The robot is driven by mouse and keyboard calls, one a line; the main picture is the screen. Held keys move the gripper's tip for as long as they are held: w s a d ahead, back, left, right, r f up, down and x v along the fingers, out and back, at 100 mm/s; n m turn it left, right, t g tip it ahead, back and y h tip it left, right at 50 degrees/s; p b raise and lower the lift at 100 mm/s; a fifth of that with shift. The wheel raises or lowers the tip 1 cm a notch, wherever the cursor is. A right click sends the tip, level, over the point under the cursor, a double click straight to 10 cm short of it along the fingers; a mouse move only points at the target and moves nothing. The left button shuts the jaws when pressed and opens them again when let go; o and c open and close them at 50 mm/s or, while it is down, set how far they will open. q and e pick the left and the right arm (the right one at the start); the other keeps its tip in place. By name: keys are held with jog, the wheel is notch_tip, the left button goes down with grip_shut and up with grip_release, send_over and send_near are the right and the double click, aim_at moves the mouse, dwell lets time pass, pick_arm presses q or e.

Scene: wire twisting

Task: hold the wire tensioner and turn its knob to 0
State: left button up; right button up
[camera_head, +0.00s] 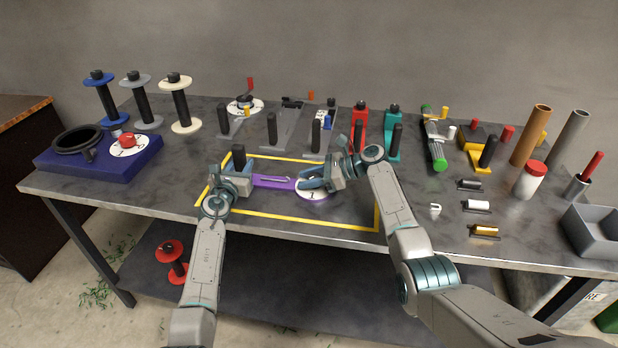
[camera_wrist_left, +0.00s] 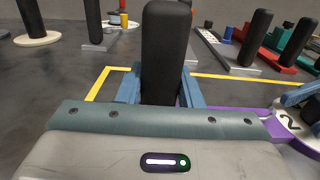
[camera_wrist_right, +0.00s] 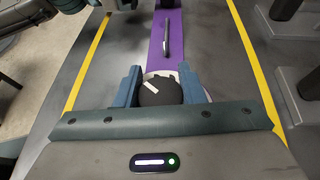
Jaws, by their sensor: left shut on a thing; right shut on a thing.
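The wire tensioner is a purple bar (camera_head: 274,182) inside the yellow outline, with a black upright handle (camera_head: 239,158) at its left end and a white dial (camera_head: 311,196) at its right end. My left gripper (camera_wrist_left: 162,88) is shut on the black handle, which also shows in the left wrist view (camera_wrist_left: 166,45). My right gripper (camera_wrist_right: 160,88) is shut on the black knob (camera_wrist_right: 158,92) over the dial. The knob has a white pointer mark, tilted in the right wrist view. A figure 2 shows on the dial's edge in the left wrist view (camera_wrist_left: 288,120); I cannot tell the setting.
Yellow tape (camera_head: 290,221) outlines the work area. Several handled tools stand behind it, including a red one (camera_head: 359,130) and a teal one (camera_head: 393,140). Spools (camera_head: 181,105) and a blue base (camera_head: 100,165) are at the left. A grey bin (camera_head: 595,232) is at the right.

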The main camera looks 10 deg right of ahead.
jog(key=shift+s+f+n+g, duration=0.1)
jog(key=shift+s+n+g, duration=0.1)
jog(key=shift+n+g, duration=0.95)
jog(key=shift+s+a+g, duration=0.1)
jog(key=shift+g, duration=0.25)
jog(key=o, duration=1)
jog(key=shift+y, duration=0.3)
jog(key=v, duration=1.2)
